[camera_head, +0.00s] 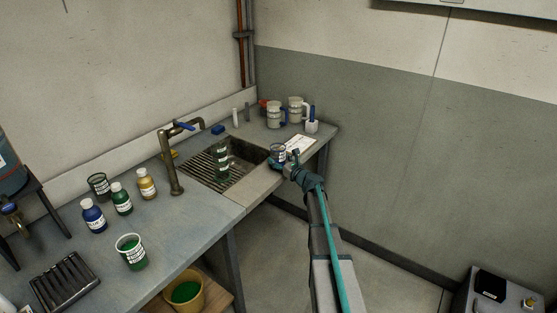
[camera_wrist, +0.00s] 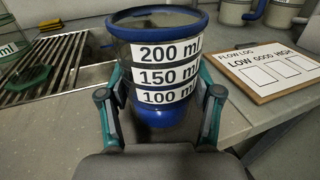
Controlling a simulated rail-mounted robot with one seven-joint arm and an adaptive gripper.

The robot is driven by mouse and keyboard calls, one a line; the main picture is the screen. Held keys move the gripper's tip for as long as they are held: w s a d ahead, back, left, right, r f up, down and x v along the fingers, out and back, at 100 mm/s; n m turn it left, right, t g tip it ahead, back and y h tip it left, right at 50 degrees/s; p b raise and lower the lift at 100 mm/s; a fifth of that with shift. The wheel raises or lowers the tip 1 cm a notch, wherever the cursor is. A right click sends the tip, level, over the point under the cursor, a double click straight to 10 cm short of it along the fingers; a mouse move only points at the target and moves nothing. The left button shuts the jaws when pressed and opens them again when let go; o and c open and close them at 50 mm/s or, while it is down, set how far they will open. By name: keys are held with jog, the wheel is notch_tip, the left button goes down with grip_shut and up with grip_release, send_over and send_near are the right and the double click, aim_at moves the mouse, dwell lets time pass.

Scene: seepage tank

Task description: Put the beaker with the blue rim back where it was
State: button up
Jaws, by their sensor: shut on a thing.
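The beaker with the blue rim (camera_wrist: 162,62) stands upright between the fingers of my gripper (camera_wrist: 160,108) in the wrist view. It has a blue base and labels reading 200 ml, 150 ml and 100 ml. My gripper is shut on it. In the head view the beaker (camera_head: 278,153) is small at the end of my gripper (camera_head: 284,164), by the right edge of the sink. Whether its base touches the counter is hidden by my gripper.
A flow log clipboard (camera_wrist: 268,66) lies to the right. Several bottles (camera_head: 121,198) and a green-filled cup (camera_head: 131,250) stand on the left counter.

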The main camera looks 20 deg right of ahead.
jog(key=shift+f, duration=0.15)
jog(key=o, duration=1.3)
